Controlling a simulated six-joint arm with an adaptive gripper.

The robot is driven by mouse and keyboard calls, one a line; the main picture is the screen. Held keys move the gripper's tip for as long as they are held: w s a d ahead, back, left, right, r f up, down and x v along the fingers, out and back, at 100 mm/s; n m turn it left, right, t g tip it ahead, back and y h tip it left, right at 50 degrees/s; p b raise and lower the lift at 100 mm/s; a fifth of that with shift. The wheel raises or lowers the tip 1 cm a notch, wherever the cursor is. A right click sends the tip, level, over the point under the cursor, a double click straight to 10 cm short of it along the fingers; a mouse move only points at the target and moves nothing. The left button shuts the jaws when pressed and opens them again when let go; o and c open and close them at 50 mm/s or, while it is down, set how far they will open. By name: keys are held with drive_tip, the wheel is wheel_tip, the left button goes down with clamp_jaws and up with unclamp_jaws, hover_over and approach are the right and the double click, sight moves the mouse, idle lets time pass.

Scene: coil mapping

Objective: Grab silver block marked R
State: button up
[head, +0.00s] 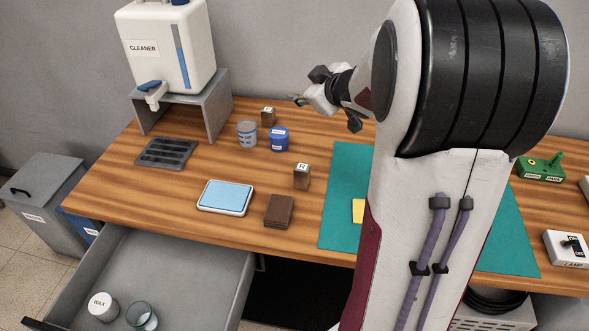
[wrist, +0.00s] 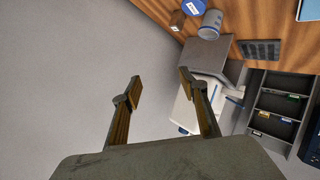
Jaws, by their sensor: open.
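A small block marked R (head: 301,176) stands on the wooden table in the head view, behind a brown block and left of the green mat. Its labelled top is pale and its sides look brownish, so a silver finish is hard to confirm. A similar small block (head: 268,116) with another label, too small to read surely, stands further back; it seems to show in the wrist view (wrist: 178,20). My gripper (wrist: 160,82) is open and empty, above the table's back and away from both blocks. The R block is not visible in the wrist view.
A blue tin (head: 279,139) and a grey-blue can (head: 247,133) stand between the blocks and the cleaner dispenser (head: 170,45). A blue-topped pad (head: 225,197) and brown block (head: 279,210) lie in front. An open drawer (head: 190,265) juts out below. The green mat (head: 345,165) is right.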

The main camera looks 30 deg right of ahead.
wheel_tip(320, 180, down, 10)
drive_tip(key=s+d+n+y, duration=0.1)
drive_tip(key=d+n+y, duration=0.1)
drive_tip(key=y, duration=0.2)
drive_tip(key=n+g+y, duration=0.1)
drive_tip(key=g+y, duration=0.1)
drive_tip(key=y, duration=0.4)
approach(299, 174)
drive_tip(key=w, duration=0.1)
drive_tip(key=w+d+f, duration=0.1)
drive_tip(key=w, duration=0.1)
drive_tip(key=w+f, duration=0.1)
drive_tip(key=shift+w+d+f, duration=0.1)
drive_tip(key=shift+w+d, duration=0.2)
drive_tip(key=shift+w, duration=0.05)
drive_tip(key=shift+s+a+f+n+y, duration=0.4)
drive_tip(key=shift+s+y, duration=0.1)
drive_tip(key=shift+y, duration=0.2)
drive_tip(key=shift+w, duration=0.1)
drive_tip(key=shift+x, duration=1.25)
drive_tip(key=shift+a+f, duration=0.1)
drive_tip(key=shift+s+x, duration=0.2)
drive_tip(key=shift+x, duration=2.3)
drive_tip(key=shift+a+f, duration=0.15)
clamp_jaws()
